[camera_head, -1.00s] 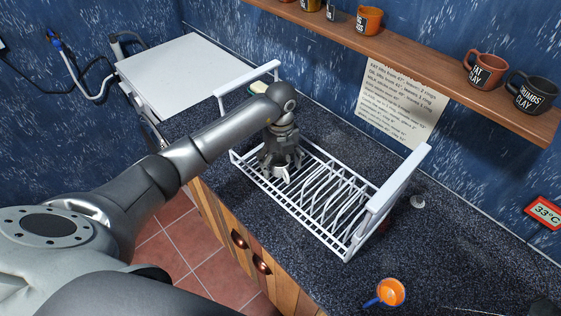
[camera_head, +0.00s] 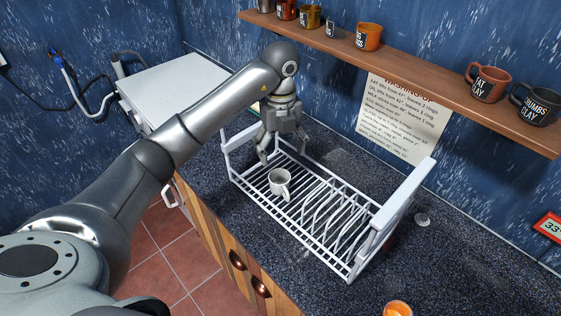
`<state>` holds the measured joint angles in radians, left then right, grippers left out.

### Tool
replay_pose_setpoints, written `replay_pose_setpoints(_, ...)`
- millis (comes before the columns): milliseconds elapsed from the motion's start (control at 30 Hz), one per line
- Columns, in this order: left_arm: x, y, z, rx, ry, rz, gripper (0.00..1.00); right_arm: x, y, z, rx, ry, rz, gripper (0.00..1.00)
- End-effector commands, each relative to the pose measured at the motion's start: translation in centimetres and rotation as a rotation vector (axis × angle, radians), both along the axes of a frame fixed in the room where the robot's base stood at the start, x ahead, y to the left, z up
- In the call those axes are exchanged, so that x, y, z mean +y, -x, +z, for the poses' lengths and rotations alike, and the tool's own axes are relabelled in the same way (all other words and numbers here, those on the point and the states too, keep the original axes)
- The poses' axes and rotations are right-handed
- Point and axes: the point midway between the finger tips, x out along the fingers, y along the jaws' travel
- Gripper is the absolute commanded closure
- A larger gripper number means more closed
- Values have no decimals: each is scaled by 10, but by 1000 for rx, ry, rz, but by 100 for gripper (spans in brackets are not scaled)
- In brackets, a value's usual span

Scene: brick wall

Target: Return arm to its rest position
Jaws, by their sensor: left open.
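My left arm comes in from the left and reaches over the counter. My left gripper (camera_head: 283,155) points down above the far left part of the white dish rack (camera_head: 372,222). It is open and empty. My right gripper is not in view.
A wooden shelf (camera_head: 425,75) with several mugs runs along the blue wall above the rack. A paper notice (camera_head: 402,118) hangs below it. An orange cup (camera_head: 397,309) stands at the bottom edge. The front counter (camera_head: 250,222) is clear.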

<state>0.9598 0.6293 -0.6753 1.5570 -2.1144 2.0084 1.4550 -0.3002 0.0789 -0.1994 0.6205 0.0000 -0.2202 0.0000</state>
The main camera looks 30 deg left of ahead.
Motion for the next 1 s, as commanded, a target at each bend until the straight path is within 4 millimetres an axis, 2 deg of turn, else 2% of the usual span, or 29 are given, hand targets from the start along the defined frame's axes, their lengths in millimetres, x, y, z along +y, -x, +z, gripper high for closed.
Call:
replay_pose_setpoints(133,0,0,6,1,-1,0,26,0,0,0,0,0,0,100)
replay_pose_setpoints(633,0,0,7,1,0,0,26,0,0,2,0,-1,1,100)
replay_pose_setpoints(733,0,0,18,1,-1,0,26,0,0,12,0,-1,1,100)
replay_pose_setpoints(1000,0,0,63,1,0,0,26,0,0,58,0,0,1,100)
